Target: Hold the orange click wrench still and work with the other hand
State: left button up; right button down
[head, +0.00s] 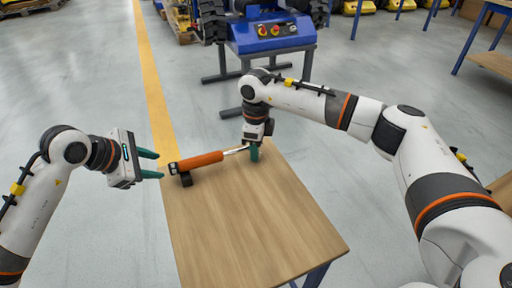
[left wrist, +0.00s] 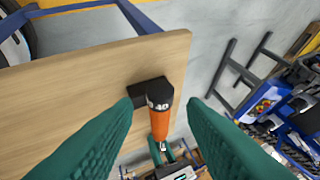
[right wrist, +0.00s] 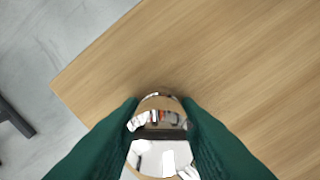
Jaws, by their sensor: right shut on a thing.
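The orange click wrench (head: 200,161) lies along the far edge of the wooden table, its dark handle end to the left and its steel shaft to the right. In the left wrist view its handle (left wrist: 159,122) points away from the camera. My right gripper (head: 254,152) is shut on the shiny metal head end of the wrench (right wrist: 160,150), which shows between its green fingers. My left gripper (head: 159,165) is open and empty, just left of the handle end. Its fingers stand apart on either side of the handle in the left wrist view, without visible contact.
A small black block (head: 186,179) sits under the handle end on the wooden table (head: 255,225). The near part of the tabletop is bare. A blue machine (head: 270,35) on a dark stand is beyond the table. A yellow floor line (head: 152,85) runs behind.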

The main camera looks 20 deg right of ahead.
pick_arm(q)
jog(key=shift+x, duration=2.5)
jog(key=c, duration=0.6)
jog(key=shift+w+r+g, duration=0.1)
jog(key=shift+g, duration=0.5)
jog(key=shift+n+g, duration=0.4)
jog(key=shift+g, duration=0.1)
jog(key=o, duration=0.6)
